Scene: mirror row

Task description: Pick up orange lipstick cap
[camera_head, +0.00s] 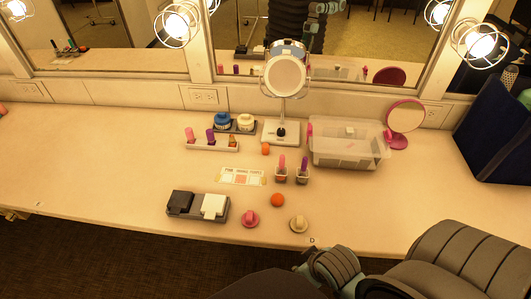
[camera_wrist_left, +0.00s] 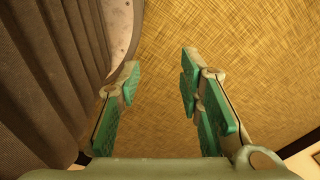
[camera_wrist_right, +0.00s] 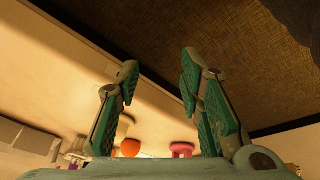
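Several small orange things stand on the counter, and I cannot tell surely which is the lipstick cap. A small orange-red piece (camera_head: 232,141) is at the right end of the white rack (camera_head: 212,147), beside a pink and a purple piece. An orange piece (camera_head: 265,148) stands by the mirror's base. A rounder orange one (camera_head: 277,200) lies nearer the front and also shows in the right wrist view (camera_wrist_right: 130,148). My right gripper (camera_wrist_right: 158,85) is open and empty near the counter's front edge. My left gripper (camera_wrist_left: 158,85) is open and empty, outside the head view.
Pink and purple lipsticks stand in small holders (camera_head: 281,175). A clear bin (camera_head: 345,155), a round mirror on a stand (camera_head: 284,78) and a pink mirror (camera_head: 404,118) stand behind. The left counter is mostly clear.

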